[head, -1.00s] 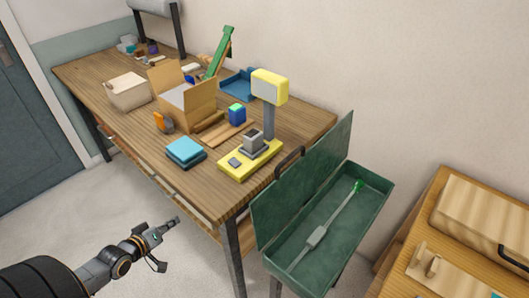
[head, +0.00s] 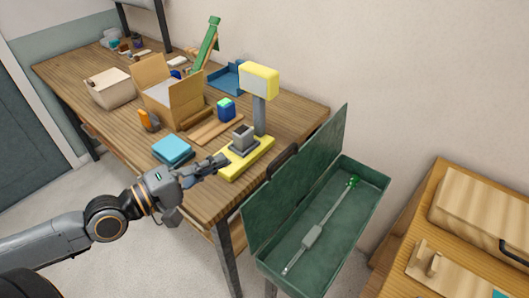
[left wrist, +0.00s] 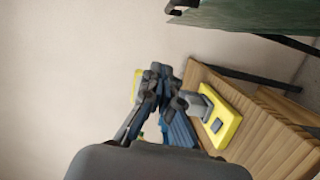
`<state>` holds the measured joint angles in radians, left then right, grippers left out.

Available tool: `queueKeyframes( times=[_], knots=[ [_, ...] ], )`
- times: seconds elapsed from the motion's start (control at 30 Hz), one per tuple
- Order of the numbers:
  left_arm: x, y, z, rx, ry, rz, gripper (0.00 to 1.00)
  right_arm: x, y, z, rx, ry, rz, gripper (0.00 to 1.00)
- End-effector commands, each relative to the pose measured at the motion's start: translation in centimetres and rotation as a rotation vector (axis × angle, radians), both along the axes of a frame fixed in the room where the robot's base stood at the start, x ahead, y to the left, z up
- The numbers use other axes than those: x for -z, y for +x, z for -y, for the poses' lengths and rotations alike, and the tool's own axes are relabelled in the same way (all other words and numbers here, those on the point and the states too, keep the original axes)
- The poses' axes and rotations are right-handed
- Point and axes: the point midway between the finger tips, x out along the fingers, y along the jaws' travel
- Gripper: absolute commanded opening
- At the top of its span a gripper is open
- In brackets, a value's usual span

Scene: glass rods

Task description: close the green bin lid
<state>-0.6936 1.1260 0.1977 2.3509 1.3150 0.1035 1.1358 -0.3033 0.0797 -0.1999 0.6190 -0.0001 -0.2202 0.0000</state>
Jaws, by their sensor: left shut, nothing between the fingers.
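The green bin (head: 352,222) stands right of the workbench, its inside open to view. Its green lid (head: 296,187) stands raised along the bin's left long side, with a dark handle (head: 284,161) on its upper edge. A rod (head: 312,235) with a green end lies in the bin. My left gripper (head: 219,161) is shut and empty, over the bench's front edge beside the yellow scale, left of the lid and apart from it. In the left wrist view the gripper (left wrist: 160,85) is shut, and part of the green lid (left wrist: 250,15) shows at the top. My right gripper is out of view.
The workbench (head: 290,118) holds a yellow scale (head: 246,160) with a display post, a blue stack (head: 172,150), a cardboard box (head: 170,100) and other items. A wooden cabinet (head: 400,270) stands right of the bin. Little room lies between bench and lid.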

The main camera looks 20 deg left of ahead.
Motion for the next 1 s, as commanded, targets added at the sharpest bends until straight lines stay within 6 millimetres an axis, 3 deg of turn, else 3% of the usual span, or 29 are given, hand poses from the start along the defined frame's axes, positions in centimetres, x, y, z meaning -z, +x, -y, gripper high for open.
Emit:
queueKeyframes(
  times=[0.47,0.83,1.0],
  knots=[
    [-0.5,3.1,2.3,0.007,-0.006,0.006,0.00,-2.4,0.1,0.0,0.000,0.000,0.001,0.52],
    [-0.5,7.5,5.3,0.010,-0.007,0.005,0.00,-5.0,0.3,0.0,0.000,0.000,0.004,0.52],
    [-0.2,6.6,7.4,0.010,-0.007,-0.001,0.00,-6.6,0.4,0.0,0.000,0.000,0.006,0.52]
  ],
)
